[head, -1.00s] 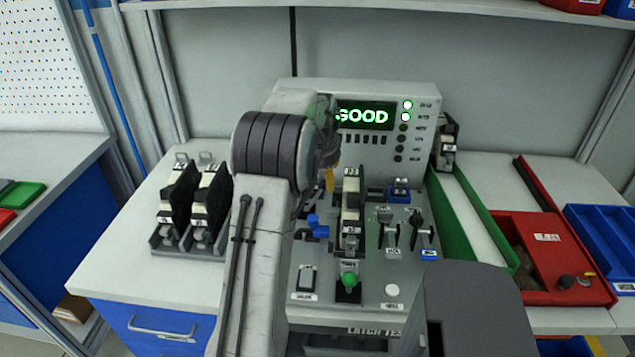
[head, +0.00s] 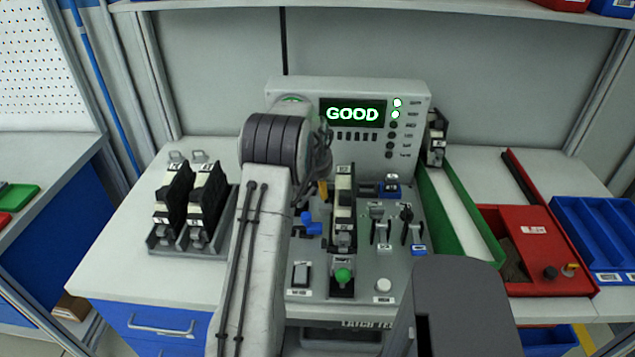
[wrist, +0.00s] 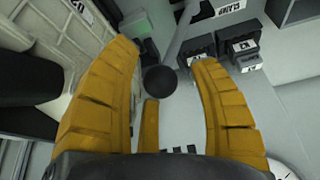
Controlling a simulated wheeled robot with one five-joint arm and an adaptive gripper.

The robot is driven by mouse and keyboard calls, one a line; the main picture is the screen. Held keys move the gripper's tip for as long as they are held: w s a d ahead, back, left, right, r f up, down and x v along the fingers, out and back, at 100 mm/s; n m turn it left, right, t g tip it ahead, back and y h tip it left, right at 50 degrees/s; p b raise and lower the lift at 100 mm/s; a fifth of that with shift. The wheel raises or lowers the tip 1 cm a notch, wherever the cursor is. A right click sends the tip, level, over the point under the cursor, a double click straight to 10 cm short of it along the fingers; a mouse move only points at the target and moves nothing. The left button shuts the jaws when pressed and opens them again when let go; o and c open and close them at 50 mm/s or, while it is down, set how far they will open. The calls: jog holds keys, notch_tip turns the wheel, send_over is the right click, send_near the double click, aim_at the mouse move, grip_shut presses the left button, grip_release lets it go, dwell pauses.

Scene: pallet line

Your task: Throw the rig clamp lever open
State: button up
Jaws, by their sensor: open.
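In the wrist view my gripper (wrist: 164,58) is open, its yellow fingers on either side of a lever with a black ball knob (wrist: 159,80) on a grey shaft. No contact shows. A partly readable label beside the shaft seems to read CLAMP. In the head view my arm hides most of the gripper; one yellow fingertip (head: 324,188) shows left of the upright latch unit (head: 343,205) on the test rig (head: 365,275). I cannot tell which head-view part is this lever. Two small toggle levers (head: 377,225) (head: 407,225) stand right of the unit.
The rig's display (head: 352,113) reads GOOD. A green-knobbed part (head: 343,275) is at the rig's front and a blue part (head: 311,222) beside the unit. A rack with two black units (head: 190,200) stands left. A green-walled channel (head: 460,215) and red tray (head: 530,225) lie right.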

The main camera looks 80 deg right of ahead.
grip_shut()
dwell(0.3)
